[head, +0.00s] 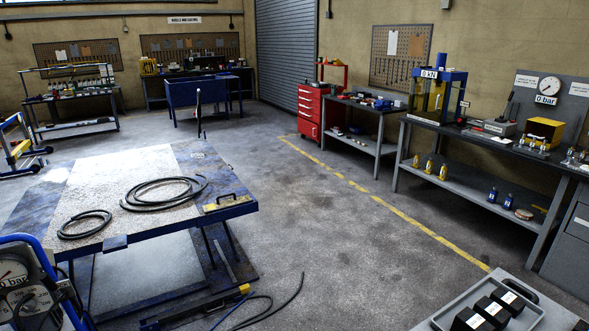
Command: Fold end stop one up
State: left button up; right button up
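Neither of my grippers shows in the head view. A blue-framed platform table (245,211) with a worn, pale top stands at left centre. A small dark blue block (115,243) sits at its front edge, and a yellow plate with a black handle (228,202) lies at its right corner. A thin dark upright piece (198,115) rises at its far end. I cannot tell for sure which of these, if any, is end stop one. Two coils of black hose, a large one (163,192) and a smaller one (84,224), lie on the top.
A blue-framed gauge cart (50,260) stands at the lower left. A grey tray with black blocks (490,312) is at the lower right. A hose (280,310) lies on the floor. A long workbench (480,140) lines the right wall. The floor between is open.

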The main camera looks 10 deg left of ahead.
aim_at(234, 201)
jog(key=i+j, duration=0.25)
jog(key=j, duration=0.2)
jog(key=i+j+u, duration=0.15)
jog(key=j, duration=0.35)
jog(key=i+j, duration=0.35)
jog(key=i+j+u, duration=0.1)
jog(key=i+j, duration=0.15)
jog(key=j, duration=0.25)
